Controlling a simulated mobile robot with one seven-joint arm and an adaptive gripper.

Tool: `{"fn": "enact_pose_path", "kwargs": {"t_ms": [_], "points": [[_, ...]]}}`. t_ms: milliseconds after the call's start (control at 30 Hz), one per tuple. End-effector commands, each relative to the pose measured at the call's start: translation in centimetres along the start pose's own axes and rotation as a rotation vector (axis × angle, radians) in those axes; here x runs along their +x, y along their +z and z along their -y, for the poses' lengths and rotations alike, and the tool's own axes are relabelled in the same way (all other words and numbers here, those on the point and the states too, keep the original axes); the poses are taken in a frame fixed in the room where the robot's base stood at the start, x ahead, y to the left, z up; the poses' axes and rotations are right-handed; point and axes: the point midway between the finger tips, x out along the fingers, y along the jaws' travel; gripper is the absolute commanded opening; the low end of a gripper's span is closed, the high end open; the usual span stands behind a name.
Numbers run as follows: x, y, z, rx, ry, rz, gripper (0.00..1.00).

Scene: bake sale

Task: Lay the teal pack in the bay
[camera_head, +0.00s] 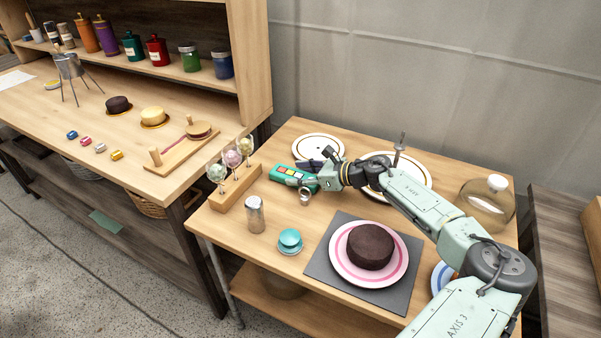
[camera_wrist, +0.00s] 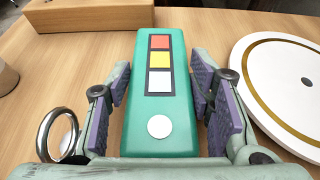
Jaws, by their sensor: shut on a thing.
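The teal pack (camera_head: 290,176) is a long box with a red, a yellow and a white square in a dark frame and a white round spot. My gripper (camera_head: 311,181) is shut on it near the back left of the small table. In the wrist view the purple pads of my gripper (camera_wrist: 159,85) flank the pack (camera_wrist: 160,128) on both sides. I cannot tell whether the pack touches the tabletop. No bay is clearly recognisable; a flat green rectangle (camera_head: 106,222) lies low under the long counter.
A wooden holder (camera_head: 236,190) with several lollipops stands left of the pack, a white gold-ringed plate (camera_head: 302,148) behind it. A metal shaker (camera_head: 255,214), turquoise stacked item (camera_head: 289,241) and chocolate cake (camera_head: 370,246) stand in front. A glass jar (camera_head: 487,205) is at right.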

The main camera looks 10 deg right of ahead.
Motion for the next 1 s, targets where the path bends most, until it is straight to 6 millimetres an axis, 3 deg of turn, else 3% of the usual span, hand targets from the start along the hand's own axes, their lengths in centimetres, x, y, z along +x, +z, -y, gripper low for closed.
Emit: {"fn": "enact_pose_path", "kwargs": {"t_ms": [267,300,567,1000], "points": [[0.13,-0.31,0.04,0.0,-0.001,0.002,0.13],[0.06,-0.18,0.03,0.001,-0.001,0.001,0.51],[0.05,-0.17,0.03,0.001,-0.001,0.001,0.68],[-0.79,-0.2,0.16,0.001,-0.004,0.001,0.68]]}}
